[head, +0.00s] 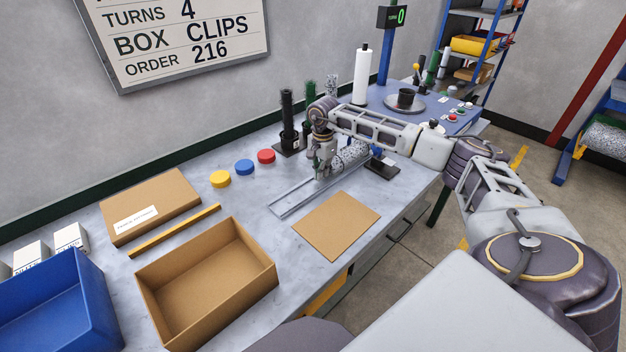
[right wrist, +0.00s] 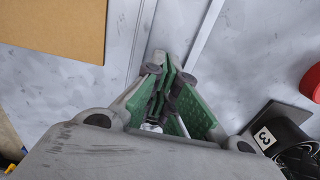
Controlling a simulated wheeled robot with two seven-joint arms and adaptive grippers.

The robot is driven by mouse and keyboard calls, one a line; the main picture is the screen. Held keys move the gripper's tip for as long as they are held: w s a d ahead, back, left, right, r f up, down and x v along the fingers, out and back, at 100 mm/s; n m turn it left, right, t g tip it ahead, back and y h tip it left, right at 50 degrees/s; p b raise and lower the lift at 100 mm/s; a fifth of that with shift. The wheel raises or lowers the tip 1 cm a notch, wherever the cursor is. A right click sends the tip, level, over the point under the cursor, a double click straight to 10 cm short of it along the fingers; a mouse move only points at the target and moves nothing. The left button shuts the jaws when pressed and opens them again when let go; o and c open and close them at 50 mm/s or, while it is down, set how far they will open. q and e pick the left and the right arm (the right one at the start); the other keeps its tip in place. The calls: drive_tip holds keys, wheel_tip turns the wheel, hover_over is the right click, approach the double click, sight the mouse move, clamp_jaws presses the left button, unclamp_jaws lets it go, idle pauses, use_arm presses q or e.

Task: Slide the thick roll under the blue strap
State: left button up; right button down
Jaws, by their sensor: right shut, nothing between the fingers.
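A thick speckled grey roll (head: 350,156) lies on the bench in the head view, just right of my right gripper and partly hidden by my arm. A small blue piece (head: 378,152), perhaps the blue strap, shows at the roll's right end above a dark base (head: 382,169). I cannot tell whether the roll passes under it. My right gripper (head: 324,172) points down over the metal rails, close to the roll's left end. In the right wrist view its green-padded fingers (right wrist: 168,68) are shut and empty. My left gripper is out of view.
Metal rails (head: 290,202) lie beside a flat brown sheet (head: 335,226). Yellow, blue and red discs (head: 266,156) sit to the left. Black holders (head: 287,125) stand behind. An open cardboard box (head: 268,272) and a blue bin (head: 98,300) stand at the near left.

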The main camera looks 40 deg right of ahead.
sight(336, 163)
drive_tip(key=d, duration=0.5)
drive_tip(key=shift+w+d+b, duration=0.3)
drive_tip(key=shift+w+d, duration=0.3)
drive_tip(key=shift+d, duration=0.85)
drive_tip(key=shift+s+a, duration=0.1)
drive_tip(key=shift+a, duration=0.4)
drive_tip(key=a+p, duration=0.1)
drive_tip(key=a, duration=0.2)
drive_tip(key=shift+s+a, duration=0.1)
drive_tip(key=shift+s, duration=0.1)
wheel_tip(336, 163, up, 8)
drive_tip(key=shift+r, duration=1)
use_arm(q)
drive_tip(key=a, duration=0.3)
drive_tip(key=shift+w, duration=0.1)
